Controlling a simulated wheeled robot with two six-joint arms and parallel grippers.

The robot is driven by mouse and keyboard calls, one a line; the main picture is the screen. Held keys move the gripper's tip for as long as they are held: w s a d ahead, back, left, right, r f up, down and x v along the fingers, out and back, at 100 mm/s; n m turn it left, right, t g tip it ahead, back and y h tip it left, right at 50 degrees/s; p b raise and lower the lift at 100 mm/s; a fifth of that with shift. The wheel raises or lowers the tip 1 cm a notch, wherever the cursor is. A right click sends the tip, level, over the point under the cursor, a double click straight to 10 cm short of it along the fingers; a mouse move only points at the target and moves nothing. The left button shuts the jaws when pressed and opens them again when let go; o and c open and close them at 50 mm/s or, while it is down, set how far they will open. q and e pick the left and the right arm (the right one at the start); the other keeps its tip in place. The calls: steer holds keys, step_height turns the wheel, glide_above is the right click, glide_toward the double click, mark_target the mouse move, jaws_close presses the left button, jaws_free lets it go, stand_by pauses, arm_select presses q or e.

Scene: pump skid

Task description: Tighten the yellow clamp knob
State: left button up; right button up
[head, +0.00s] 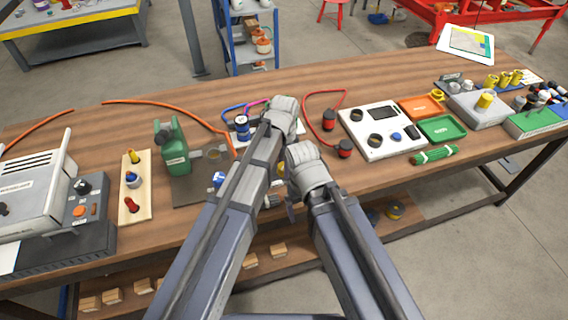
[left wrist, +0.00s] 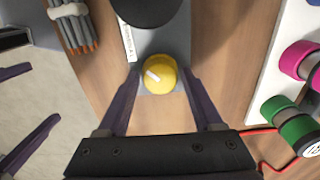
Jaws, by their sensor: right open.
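The yellow clamp knob (left wrist: 160,76) is seen from above in the left wrist view, with a white pointer mark on its top. It sits on a grey plate (left wrist: 178,44) bearing a white label. My left gripper (left wrist: 159,73) has one finger on each side of the knob, with a small gap showing on both sides. My right gripper (left wrist: 45,92) shows at the left edge of that view, fingers apart and nothing between them. In the head view both arms cover the area around the knob, and the fingers are mostly hidden.
A dark round part (left wrist: 148,8) stands just beyond the knob. A bundle of grey sticks with orange tips (left wrist: 75,28) lies to its left. Magenta (left wrist: 299,60) and green (left wrist: 288,118) round parts lie to the right.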

arm_select(q)
steer(key=shift+o, duration=0.9)
steer(key=shift+r, duration=0.1)
step_height(320, 180, up, 8)
steer(key=p, duration=0.8)
steer(key=shift+f, duration=0.3)
step_height(320, 180, down, 8)
steer(key=b, duration=0.8)
steer(key=shift+r, duration=0.15)
steer(key=shift+r, duration=0.1)
